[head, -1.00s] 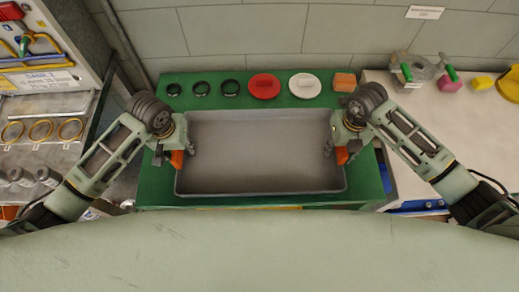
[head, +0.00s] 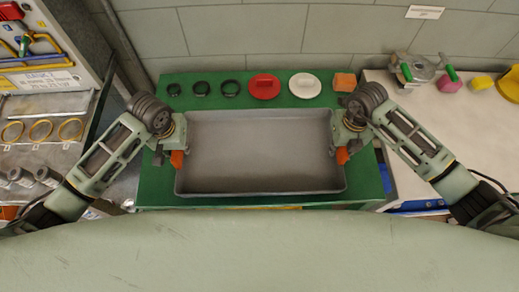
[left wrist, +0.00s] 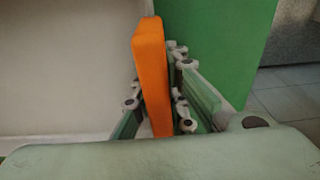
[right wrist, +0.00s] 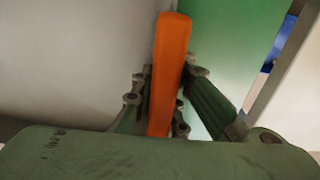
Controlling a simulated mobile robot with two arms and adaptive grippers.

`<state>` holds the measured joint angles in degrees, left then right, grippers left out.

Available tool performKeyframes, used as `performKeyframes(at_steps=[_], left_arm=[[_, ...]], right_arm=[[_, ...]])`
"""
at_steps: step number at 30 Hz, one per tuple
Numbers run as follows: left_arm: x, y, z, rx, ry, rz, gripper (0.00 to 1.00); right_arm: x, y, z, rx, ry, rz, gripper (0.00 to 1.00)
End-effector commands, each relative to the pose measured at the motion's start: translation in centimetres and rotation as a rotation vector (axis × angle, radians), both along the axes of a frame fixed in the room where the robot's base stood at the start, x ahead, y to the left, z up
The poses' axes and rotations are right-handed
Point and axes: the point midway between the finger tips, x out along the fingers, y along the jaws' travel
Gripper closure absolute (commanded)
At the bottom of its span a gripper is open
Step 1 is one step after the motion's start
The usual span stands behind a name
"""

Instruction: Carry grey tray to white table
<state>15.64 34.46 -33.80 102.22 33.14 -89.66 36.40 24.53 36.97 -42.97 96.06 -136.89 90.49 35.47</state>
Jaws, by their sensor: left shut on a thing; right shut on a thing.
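The grey tray (head: 262,152) is empty and sits level over the green table (head: 155,185) in the head view. It has an orange handle at each short end. My left gripper (head: 174,157) is shut on the left handle (left wrist: 151,75), which stands between its fingers in the left wrist view. My right gripper (head: 345,154) is shut on the right handle (right wrist: 169,70), likewise between its fingers in the right wrist view. The white table (head: 440,130) is to the right of the green table. I cannot tell whether the tray still touches the green table.
Behind the tray stand several black rings (head: 201,89), a red lid-like disc (head: 264,87), a white one (head: 305,86) and an orange block (head: 344,82). A metal valve part (head: 418,68), a pink block (head: 451,86) and yellow pieces (head: 482,83) sit at the white table's back. Its front is clear.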

Motion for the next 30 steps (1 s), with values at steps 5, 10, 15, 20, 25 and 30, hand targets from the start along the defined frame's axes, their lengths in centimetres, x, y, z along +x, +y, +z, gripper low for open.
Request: performKeyframes(at_steps=[5, 10, 15, 20, 25, 30], left_arm=[[0.0, 0.0, 0.1, -0.001, -0.001, -0.002, 1.00], [0.1, 0.0, 0.2, -0.001, -0.003, -0.002, 1.00], [0.1, 0.0, 0.6, -0.001, -0.003, -0.002, 1.00], [0.1, 0.0, 1.7, -0.001, -0.003, -0.002, 1.00], [0.1, 0.0, 3.4, -0.001, -0.003, -0.002, 1.00], [0.1, 0.0, 4.8, -0.001, -0.002, -0.002, 1.00]], right_arm=[[0.0, 0.0, 0.0, 0.000, -0.001, 0.000, 1.00], [0.1, 0.0, 0.2, 0.001, -0.003, 0.000, 1.00], [0.1, 0.0, 0.6, 0.001, -0.003, 0.000, 1.00], [0.1, 0.0, 1.7, 0.001, -0.003, 0.000, 1.00], [0.1, 0.0, 3.4, 0.001, -0.003, 0.000, 1.00], [0.1, 0.0, 4.8, 0.001, -0.002, 0.000, 1.00]])
